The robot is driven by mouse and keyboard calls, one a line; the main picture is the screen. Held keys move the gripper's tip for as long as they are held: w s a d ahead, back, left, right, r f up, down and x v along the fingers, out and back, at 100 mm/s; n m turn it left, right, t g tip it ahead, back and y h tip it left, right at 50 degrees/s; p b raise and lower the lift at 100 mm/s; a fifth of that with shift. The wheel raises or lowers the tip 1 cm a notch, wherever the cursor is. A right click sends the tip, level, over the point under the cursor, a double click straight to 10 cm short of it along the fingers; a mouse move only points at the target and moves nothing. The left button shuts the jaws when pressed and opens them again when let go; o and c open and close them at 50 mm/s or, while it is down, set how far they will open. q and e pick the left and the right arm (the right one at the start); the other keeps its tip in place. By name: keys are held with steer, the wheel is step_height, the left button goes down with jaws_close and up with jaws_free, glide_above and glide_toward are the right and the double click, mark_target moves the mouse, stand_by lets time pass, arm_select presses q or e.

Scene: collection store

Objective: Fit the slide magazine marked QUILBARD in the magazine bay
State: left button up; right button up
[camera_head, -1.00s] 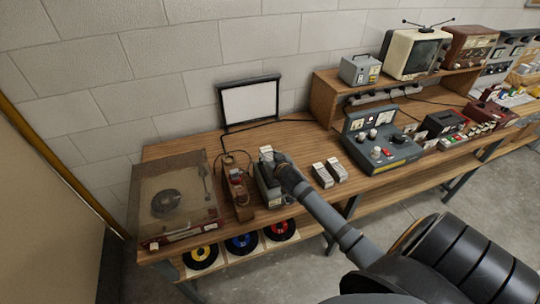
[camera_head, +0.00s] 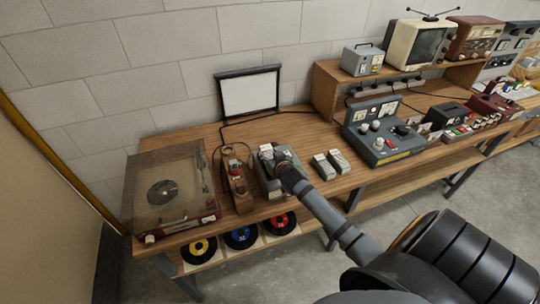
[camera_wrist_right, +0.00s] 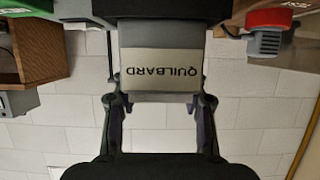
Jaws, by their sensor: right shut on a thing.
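My right gripper (camera_head: 280,158) is over the grey slide projector (camera_head: 266,189) on the wooden bench. In the right wrist view its two fingers (camera_wrist_right: 160,105) are shut on the sides of a grey slide magazine (camera_wrist_right: 160,88). The magazine has a pale label reading QUILBARD, upside down in that view. In the head view the gripper and arm hide most of the magazine and the projector's top, so I cannot tell how far it sits in the bay. Two other pale-topped magazines (camera_head: 324,167) (camera_head: 339,161) stand just right of the projector. My left gripper is not in view.
A brown device with a red part (camera_head: 237,190) stands close left of the projector; a record player (camera_head: 172,188) is further left. A grey control console (camera_head: 382,145) stands right of the spare magazines. A small screen (camera_head: 248,93) leans at the wall. Bare bench lies behind the projector.

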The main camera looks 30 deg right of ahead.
steer(key=shift+r+p, duration=0.1)
steer(key=shift+p, duration=0.25)
stand_by(0.5)
steer(key=shift+f+b, duration=0.45)
steer(key=shift+f, duration=0.25)
steer(key=o, duration=1)
steer(key=shift+p+v, duration=0.95)
steer(key=shift+v, duration=0.1)
steer(key=p+v, duration=0.2)
steer(key=v, duration=0.1)
steer(key=shift+s+r, duration=0.1)
steer(key=shift+r, duration=0.05)
steer(key=shift+p+v, duration=1.2)
steer(key=shift+v, duration=1.15)
steer(key=shift+s+a, duration=0.15)
steer(key=shift+s, duration=0.35)
